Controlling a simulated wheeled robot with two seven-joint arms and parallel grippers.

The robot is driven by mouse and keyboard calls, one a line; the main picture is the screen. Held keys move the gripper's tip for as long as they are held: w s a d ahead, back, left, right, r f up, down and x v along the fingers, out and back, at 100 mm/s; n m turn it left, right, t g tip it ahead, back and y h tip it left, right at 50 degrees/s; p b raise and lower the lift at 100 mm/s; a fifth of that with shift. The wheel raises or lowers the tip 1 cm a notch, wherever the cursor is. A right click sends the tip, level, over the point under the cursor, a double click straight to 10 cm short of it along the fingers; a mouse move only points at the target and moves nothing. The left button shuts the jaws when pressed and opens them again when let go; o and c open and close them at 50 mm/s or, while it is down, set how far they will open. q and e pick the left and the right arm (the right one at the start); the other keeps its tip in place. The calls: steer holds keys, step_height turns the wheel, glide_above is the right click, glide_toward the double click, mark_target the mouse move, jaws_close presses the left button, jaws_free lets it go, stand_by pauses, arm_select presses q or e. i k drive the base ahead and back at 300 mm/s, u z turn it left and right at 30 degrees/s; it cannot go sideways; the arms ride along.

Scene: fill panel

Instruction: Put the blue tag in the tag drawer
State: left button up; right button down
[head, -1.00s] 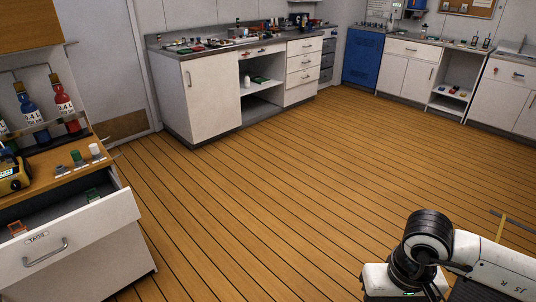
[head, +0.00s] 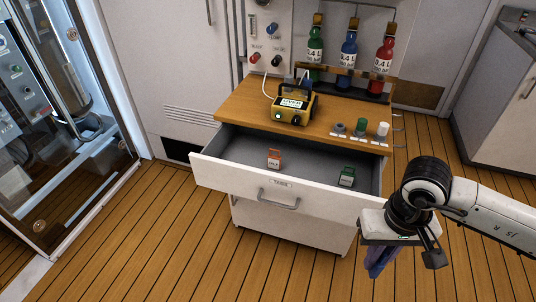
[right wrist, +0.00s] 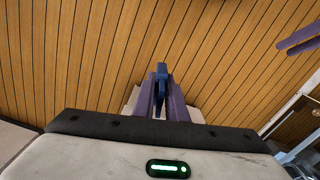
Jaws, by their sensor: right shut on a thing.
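The tag drawer (head: 285,200), labelled TAGS, is pulled out of the wooden-topped cabinet. An orange tag (head: 274,159) and a green tag (head: 346,177) stand inside it. My right gripper (head: 377,264) points down in front of the drawer's right end, outside it. In the right wrist view its purple fingers are shut on the blue tag (right wrist: 161,76), which shows as a narrow blue piece between them. In the head view the tag cannot be made out from the fingers. Purple bars at the right wrist view's upper right look like my left gripper's fingers (right wrist: 299,38).
On the cabinet top stand a yellow device (head: 291,104) and several small capped items (head: 361,124). Green, blue and red bottles (head: 348,52) stand in a rack behind. A glass-fronted cabinet (head: 60,110) is at left.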

mark_target(309, 176)
steer(key=u, duration=0.45)
steer(key=i, duration=0.5)
steer(key=u, duration=0.1)
